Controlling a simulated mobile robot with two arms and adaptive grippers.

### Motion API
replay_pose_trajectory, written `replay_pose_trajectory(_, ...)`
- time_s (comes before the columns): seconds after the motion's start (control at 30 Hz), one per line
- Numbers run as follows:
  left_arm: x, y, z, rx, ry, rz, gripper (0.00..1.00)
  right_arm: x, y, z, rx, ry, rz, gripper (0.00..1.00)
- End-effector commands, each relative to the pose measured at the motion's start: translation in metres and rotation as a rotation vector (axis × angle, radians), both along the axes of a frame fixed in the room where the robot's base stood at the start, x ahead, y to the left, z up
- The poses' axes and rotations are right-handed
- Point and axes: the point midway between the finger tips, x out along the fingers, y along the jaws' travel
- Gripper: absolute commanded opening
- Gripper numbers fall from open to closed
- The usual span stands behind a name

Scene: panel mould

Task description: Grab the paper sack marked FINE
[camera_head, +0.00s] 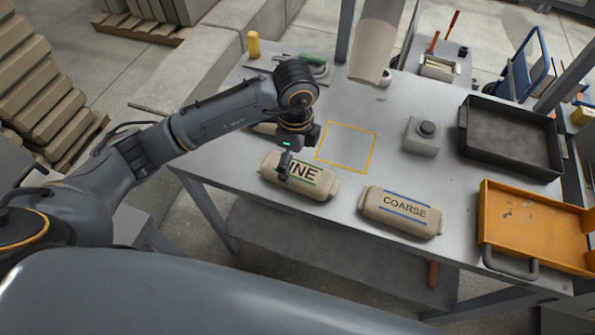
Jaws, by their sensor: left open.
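The paper sack marked FINE (319,181) lies on the grey table, a tan sack with green stripes. Its first letter is covered by my left gripper (284,177). The left gripper is open and comes down over the left half of the sack; I cannot tell whether it touches it. A second tan sack marked COARSE (403,212), with blue stripes, lies to the right, apart from the FINE sack. Part of another tan sack (263,128) shows behind my left wrist, its marking hidden. My right gripper is not in view.
A yellow square outline (347,147) on the table (395,167) is empty. To the right are a grey block with a black knob (424,136), a black tray (510,137) and an orange tray (535,231). A yellow cylinder (253,45) stands at the back left.

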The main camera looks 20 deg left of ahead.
Motion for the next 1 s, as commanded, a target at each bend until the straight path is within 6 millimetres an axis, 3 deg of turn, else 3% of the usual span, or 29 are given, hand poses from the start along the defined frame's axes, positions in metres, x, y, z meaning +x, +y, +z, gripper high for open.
replay_pose_trajectory(0.17, 0.000, -0.001, -0.012, 0.000, 0.004, 0.000, 0.94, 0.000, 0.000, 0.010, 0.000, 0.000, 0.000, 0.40)
replay_pose_trajectory(0.43, 0.001, -0.004, -0.050, -0.001, 0.003, 0.000, 0.94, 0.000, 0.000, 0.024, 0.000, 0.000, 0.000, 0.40)
replay_pose_trajectory(0.7, 0.002, -0.004, -0.056, -0.001, 0.000, -0.002, 0.94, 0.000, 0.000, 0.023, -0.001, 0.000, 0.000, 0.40)
replay_pose_trajectory(0.77, 0.002, -0.004, -0.055, -0.001, 0.000, -0.002, 0.86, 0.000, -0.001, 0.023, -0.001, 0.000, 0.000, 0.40)
replay_pose_trajectory(1.0, 0.002, -0.004, -0.055, -0.001, 0.000, -0.001, 0.37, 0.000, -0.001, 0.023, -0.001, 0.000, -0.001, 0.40)
